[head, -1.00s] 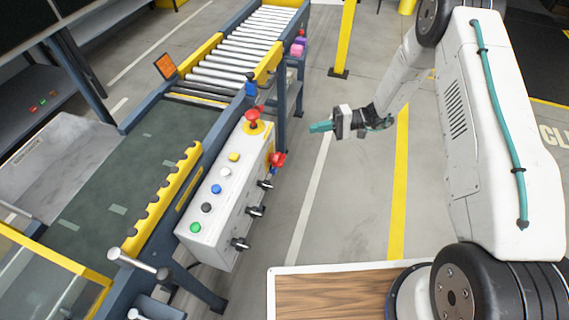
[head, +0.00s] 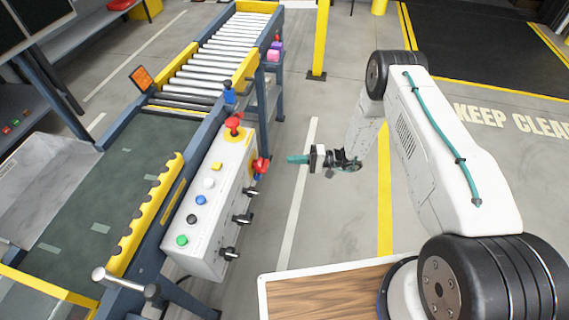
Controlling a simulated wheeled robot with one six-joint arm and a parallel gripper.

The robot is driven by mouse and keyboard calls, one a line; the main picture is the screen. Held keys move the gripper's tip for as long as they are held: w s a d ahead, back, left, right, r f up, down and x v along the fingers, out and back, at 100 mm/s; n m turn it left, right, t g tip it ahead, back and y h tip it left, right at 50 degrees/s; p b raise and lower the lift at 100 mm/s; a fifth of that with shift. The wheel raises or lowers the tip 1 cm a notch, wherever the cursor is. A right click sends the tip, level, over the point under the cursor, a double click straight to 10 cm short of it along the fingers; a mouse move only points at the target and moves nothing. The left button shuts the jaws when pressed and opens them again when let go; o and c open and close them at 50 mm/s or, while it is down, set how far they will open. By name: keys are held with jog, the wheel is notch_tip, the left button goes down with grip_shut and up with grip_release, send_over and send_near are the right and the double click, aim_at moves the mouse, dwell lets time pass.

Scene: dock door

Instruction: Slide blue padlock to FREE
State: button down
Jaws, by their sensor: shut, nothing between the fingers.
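My gripper (head: 298,159) has teal fingers, which are shut with nothing between them. It points left, just right of the red knob (head: 261,165) on the side of the white control box (head: 207,215), with a gap seen between them in the picture. A small blue item (head: 229,92) stands on the conveyor's edge above the box; it is too small to tell whether it is the blue padlock. No FREE marking can be read.
The box has several coloured buttons, a red mushroom button (head: 234,127) and black handles (head: 241,219). Small purple and pink items (head: 275,51) sit beside the roller conveyor (head: 222,62). A yellow post (head: 319,40) stands behind. Open floor lies right of the box.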

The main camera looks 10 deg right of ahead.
jog(key=s+a, duration=0.3)
jog(key=a, duration=0.7)
jog(key=shift+s+a, duration=0.25)
jog(key=shift+s, duration=0.5)
jog(key=shift+s+a, duration=0.3)
jog(key=shift+s, duration=0.45)
jog(key=shift+s+a, duration=0.25)
jog(key=shift+s, duration=0.5)
send_near(252, 180)
jog(key=w+d, duration=0.3)
jog(key=d, duration=0.2)
jog(key=shift+w+d+f, duration=0.15)
jog(key=shift+w+d, duration=0.15)
